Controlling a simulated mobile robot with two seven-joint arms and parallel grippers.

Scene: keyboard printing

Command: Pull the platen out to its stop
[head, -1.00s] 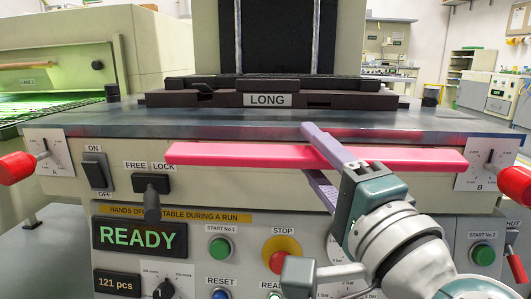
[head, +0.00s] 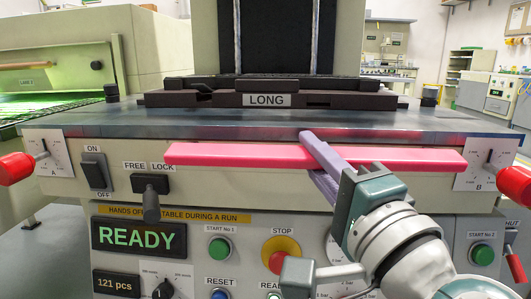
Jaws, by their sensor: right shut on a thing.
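The platen (head: 80,126) is a wide grey metal table top on the machine, with a dark fixture (head: 200,100) labelled LONG on it. A long pink-red handle bar (head: 230,155) runs across its front edge. My left gripper is not in view.
Below are a FREE/LOCK lever (head: 151,200) pointing down, a READY display (head: 139,237) and a red STOP button (head: 281,262). Red knobs A (head: 18,168) and B (head: 514,182) flank the front. A lit oven-like machine (head: 60,80) stands at the left.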

